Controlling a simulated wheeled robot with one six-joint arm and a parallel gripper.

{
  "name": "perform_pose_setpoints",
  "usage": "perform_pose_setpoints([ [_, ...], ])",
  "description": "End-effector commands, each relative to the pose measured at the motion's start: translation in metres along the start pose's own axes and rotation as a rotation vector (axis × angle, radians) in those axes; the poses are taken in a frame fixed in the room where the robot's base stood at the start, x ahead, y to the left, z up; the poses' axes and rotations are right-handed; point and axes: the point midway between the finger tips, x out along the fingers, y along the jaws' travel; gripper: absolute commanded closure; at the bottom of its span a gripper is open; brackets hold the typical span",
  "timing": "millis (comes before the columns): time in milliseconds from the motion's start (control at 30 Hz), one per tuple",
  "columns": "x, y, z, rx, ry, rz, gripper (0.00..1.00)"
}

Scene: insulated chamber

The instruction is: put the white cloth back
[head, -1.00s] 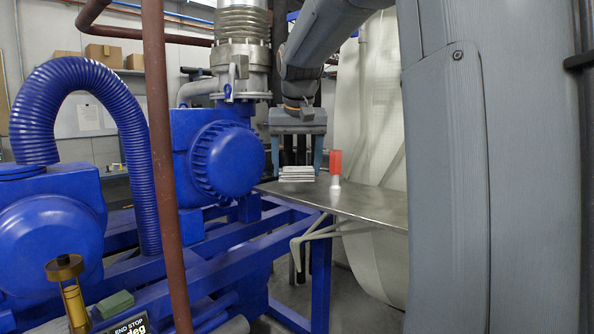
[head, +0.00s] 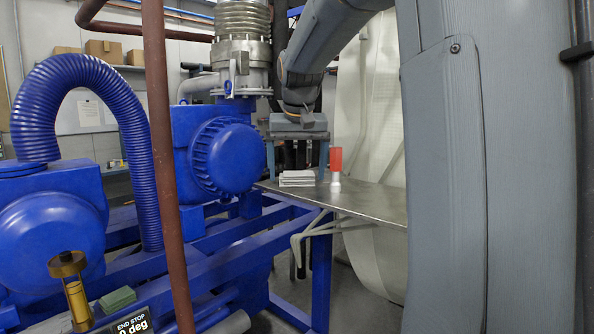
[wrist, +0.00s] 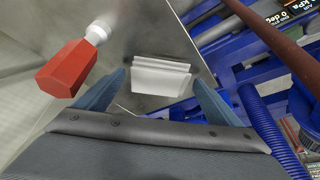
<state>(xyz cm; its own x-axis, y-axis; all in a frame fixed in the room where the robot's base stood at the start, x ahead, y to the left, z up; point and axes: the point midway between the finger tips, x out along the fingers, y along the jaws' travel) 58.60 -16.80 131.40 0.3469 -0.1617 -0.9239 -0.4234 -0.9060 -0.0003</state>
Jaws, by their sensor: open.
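The white cloth (head: 297,178) is a folded stack lying on the metal shelf (head: 372,203), near its left end. My gripper (head: 297,174) is above the shelf with its two fingers spread, one on each side of the cloth. In the wrist view the cloth (wrist: 160,76) lies between and beyond the open fingertips (wrist: 160,80), with a gap on each side. I see no finger touching it.
Blue machinery (head: 220,155) and a brown pipe (head: 160,150) are to the left. The shelf's right part is clear.

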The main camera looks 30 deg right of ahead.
Motion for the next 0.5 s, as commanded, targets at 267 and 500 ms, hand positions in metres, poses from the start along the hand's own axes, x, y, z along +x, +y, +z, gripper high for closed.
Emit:
perform_pose_setpoints([
  [267,-0.039,-0.001,-0.001,0.000,0.005,-0.001,0.12],
  [500,-0.088,0.000,-0.001,0.000,0.004,-0.001,0.12],
])
